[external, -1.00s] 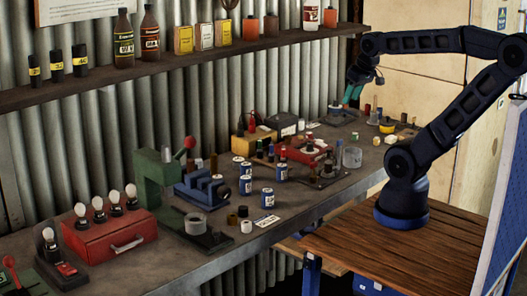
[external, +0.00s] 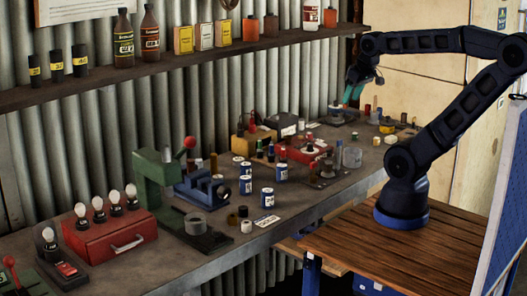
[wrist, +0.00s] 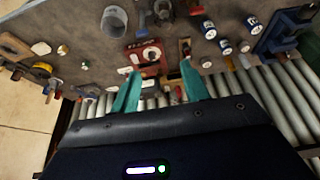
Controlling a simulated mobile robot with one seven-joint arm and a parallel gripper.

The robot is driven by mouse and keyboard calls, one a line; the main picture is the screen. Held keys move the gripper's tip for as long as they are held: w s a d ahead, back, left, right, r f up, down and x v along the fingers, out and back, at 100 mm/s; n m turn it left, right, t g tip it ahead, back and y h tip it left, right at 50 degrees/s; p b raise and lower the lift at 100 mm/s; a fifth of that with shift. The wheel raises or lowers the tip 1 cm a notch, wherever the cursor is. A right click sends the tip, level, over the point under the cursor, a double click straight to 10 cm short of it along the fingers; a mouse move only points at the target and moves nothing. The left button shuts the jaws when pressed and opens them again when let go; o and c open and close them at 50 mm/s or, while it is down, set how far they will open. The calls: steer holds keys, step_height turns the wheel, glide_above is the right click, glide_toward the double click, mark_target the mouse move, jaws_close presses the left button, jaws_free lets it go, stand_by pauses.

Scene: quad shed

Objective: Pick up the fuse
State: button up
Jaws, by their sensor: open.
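My gripper (external: 352,93) has two teal fingers. It hangs above the far right end of the grey workbench (external: 300,212), clear of its surface. In the wrist view the fingers of my gripper (wrist: 161,68) stand wide apart with nothing held between them. Beyond the tips is a red device (wrist: 147,58) with a round fitting on top. Several small cylinders stand on the bench, among them a reddish-brown one (external: 367,109) at the far end and a small white one (external: 246,227) near the front edge. I cannot tell which small item is the fuse.
Blue-and-white cans (external: 267,197), a blue vise (external: 205,187), a green press (external: 150,180) and a clear cup (external: 352,157) crowd the bench. A shelf (external: 170,65) with bottles runs along the corrugated wall. The bench's front right is mostly clear.

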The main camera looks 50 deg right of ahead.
steer(key=w+d+f+m+g, duration=0.1)
steer(key=w+d+f+m, duration=0.1)
steer(key=w+d+m, duration=0.45)
steer(key=m+g, duration=0.4)
steer(key=m, duration=0.7)
glide_above(377, 138)
step_height(377, 138, down, 17)
steer(key=shift+w+d+f, duration=0.1)
steer(key=shift+d+f, duration=0.05)
steer(key=shift+f, duration=4.95)
steer(key=shift+c, duration=0.4)
jaws_close()
